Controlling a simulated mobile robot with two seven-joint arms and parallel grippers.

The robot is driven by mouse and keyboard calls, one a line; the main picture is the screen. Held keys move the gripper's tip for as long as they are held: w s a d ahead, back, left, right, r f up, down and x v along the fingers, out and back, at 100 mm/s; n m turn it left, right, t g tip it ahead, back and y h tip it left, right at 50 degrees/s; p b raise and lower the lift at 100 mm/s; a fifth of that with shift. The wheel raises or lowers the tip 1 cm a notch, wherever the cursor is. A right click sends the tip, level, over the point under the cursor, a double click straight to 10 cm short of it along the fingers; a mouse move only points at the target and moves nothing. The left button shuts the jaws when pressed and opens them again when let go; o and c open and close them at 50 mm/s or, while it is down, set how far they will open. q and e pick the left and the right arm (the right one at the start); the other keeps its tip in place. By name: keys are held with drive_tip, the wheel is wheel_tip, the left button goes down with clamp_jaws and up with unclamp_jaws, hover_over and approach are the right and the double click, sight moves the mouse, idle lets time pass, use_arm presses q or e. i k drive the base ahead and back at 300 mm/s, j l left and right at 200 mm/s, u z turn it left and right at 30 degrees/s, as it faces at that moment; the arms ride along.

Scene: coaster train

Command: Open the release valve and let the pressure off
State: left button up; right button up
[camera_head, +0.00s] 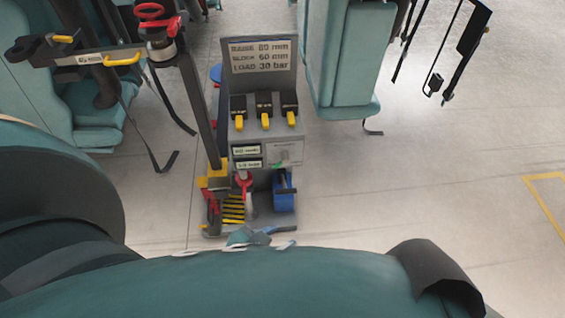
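A grey service unit (265,150) stands upright on the floor near the middle. Its sign (261,57) reads RAISE 80 mm, BLOCK 60 mm, LOAD 30 bar. Several yellow levers (264,123) sit in a row below it. Lower down are a small green part (281,164) and a red ring (243,179). A red wheel-like ring (151,12) tops a metal cylinder at the upper left. I cannot tell which part is the release valve. I cannot make out the fingers of my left gripper, and my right gripper does not show.
A dark bar (100,57) with yellow handles reaches across the upper left above teal seats (92,105). A teal seat back (345,60) stands right of the unit. Large teal and dark shapes fill the foreground. Open pale floor (430,170) lies to the right.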

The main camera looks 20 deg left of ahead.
sight(285, 154)
drive_tip(key=k+l+u, duration=0.15)
drive_tip(key=l, duration=0.25)
drive_tip(key=i+l+u, duration=0.3)
drive_tip(key=l, duration=0.25)
drive_tip(key=i+l+u, duration=0.1)
drive_tip(key=l, duration=0.25)
drive_tip(key=i, duration=0.1)
